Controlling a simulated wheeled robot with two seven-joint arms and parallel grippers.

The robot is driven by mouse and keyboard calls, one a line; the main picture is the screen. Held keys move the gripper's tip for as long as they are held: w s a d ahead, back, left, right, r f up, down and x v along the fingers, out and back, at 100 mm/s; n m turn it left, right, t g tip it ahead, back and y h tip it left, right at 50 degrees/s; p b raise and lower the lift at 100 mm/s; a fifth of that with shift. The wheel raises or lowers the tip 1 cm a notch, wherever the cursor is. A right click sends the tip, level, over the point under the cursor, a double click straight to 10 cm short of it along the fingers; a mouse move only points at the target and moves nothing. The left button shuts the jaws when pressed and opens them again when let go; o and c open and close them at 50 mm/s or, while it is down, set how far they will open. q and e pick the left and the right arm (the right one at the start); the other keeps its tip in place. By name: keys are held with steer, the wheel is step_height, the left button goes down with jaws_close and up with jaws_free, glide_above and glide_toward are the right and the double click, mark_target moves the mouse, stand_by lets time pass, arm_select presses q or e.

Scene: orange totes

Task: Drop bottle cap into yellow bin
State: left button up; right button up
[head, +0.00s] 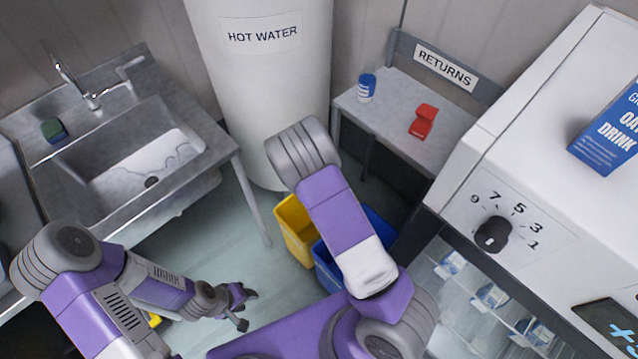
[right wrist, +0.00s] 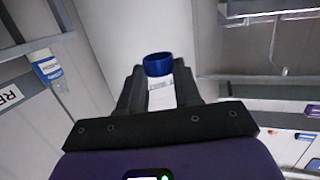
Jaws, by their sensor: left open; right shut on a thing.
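The blue bottle cap (right wrist: 158,65) shows as a short blue ring in the right wrist view. My right gripper (right wrist: 159,76) is shut on it at the fingertips. In the head view my right arm hides this gripper and the cap. The yellow bin (head: 291,232) stands on the floor below the white tank, partly hidden behind my right arm. My left gripper (head: 243,305) is open and empty, low over the floor, left of and nearer than the yellow bin.
A blue bin (head: 327,267) stands right beside the yellow one. The hot water tank (head: 262,90) rises behind. A sink (head: 135,165) is at left. The returns table (head: 392,115) holds a blue-and-white container (head: 366,87) and a red object (head: 423,121). A white appliance (head: 540,160) fills the right.

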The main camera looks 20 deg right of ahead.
steer(key=w+d+f+n+y+b, duration=0.1)
steer(key=d+f+b, duration=0.2)
steer(key=f, duration=0.9)
steer(key=w+d+f+n+y+b, duration=0.1)
steer(key=f+b, duration=0.5)
steer(key=f, duration=0.6)
steer(key=w+d+f+n+y+b, duration=0.1)
steer(key=d+f+b, duration=0.4)
steer(key=f, duration=0.7)
steer(key=shift+w+d+n+g+y, duration=0.3)
steer(key=shift+w+d+g+y, duration=0.15)
steer(key=shift+w+y, duration=0.5)
steer(key=o, duration=1.1)
steer(key=shift+c, duration=0.2)
